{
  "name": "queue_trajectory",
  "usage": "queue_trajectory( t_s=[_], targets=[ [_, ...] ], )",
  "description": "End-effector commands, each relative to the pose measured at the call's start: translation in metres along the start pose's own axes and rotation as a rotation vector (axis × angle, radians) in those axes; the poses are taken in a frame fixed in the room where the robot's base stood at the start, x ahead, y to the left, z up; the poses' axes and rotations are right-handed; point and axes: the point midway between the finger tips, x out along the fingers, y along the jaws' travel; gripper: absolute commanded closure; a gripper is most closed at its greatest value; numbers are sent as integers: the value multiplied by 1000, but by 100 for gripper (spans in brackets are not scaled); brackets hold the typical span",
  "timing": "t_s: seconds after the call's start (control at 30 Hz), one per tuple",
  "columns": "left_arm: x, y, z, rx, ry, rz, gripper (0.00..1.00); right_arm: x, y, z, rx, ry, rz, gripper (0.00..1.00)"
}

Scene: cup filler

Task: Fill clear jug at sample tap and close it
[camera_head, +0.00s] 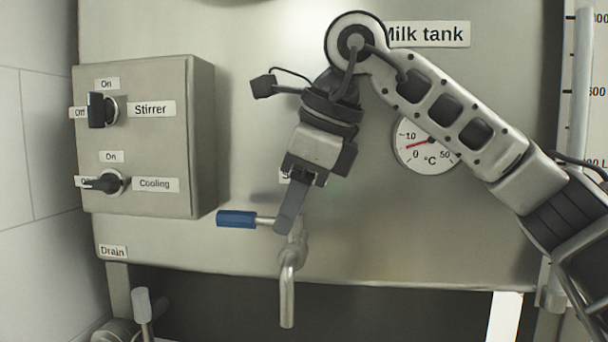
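The sample tap (289,280) comes out of the lower front of the steel milk tank, with its spout pointing down. Its blue lever handle (237,219) lies level and points left, crosswise to the spout. My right gripper (286,224) reaches down in front of the tap, its fingertips at the tap body, right of the blue handle. I cannot tell whether it touches the tap. Its fingers overlap edge-on, so their opening is hidden. No clear jug shows, and no liquid shows below the spout. My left gripper is out of view.
A control box (195,140) with Stirrer and Cooling knobs juts out at left. A drain valve (142,305) stands at lower left. A temperature dial (428,147) sits behind my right arm. The space under the spout looks clear and dark.

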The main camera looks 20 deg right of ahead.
Motion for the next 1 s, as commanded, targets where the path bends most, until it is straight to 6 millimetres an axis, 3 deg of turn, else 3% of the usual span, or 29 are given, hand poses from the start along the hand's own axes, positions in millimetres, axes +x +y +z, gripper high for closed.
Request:
queue_trajectory(
  t_s=[0.37, 0.5, 1.0],
  targets=[
    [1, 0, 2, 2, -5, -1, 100, 6, 0, 0, 0, 0, 0, 62],
    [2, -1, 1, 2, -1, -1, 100, 6, 0, 0, 0, 0, 0, 100],
    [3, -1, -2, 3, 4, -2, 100, 5, 0, 0, 0, -1, 0, 100]
  ],
)
